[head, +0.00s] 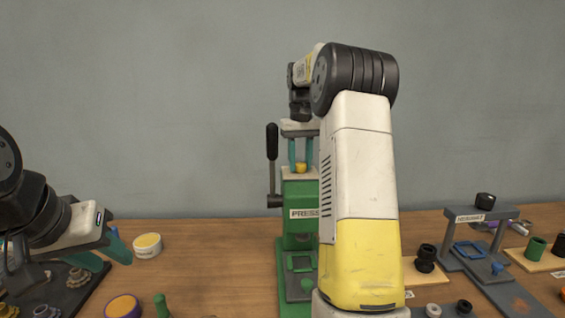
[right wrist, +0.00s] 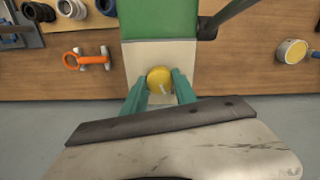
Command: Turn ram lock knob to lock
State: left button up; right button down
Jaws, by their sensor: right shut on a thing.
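The yellow ram lock knob (head: 300,168) sits on the pale top plate of the green press (head: 300,197). In the right wrist view the knob (right wrist: 159,77) is round, with a short pale mark near its lower edge. My right gripper (head: 300,160) comes down from above, and its teal fingers are shut on the knob from both sides. The fingers also show in the right wrist view (right wrist: 160,88). My left gripper (head: 105,256) is open and empty over the left of the table, well away from the press. Any lock marking around the knob cannot be made out.
The press's black-handled lever (head: 272,152) stands upright left of the knob. A white, yellow-topped cylinder (head: 147,245) stands near my left gripper. A grey measuring stand (head: 480,216) and dark rings (head: 426,257) are at right. My right arm hides part of the press.

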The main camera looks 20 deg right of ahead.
aim_at(300, 163)
jog(key=shift+n, duration=2.2)
jog(key=c, duration=1)
grip_release()
jog(key=shift+o, duration=0.2)
jog(key=shift+r, duration=0.1)
notch_tip(300, 163, up, 8)
jog(key=shift+f, duration=0.2)
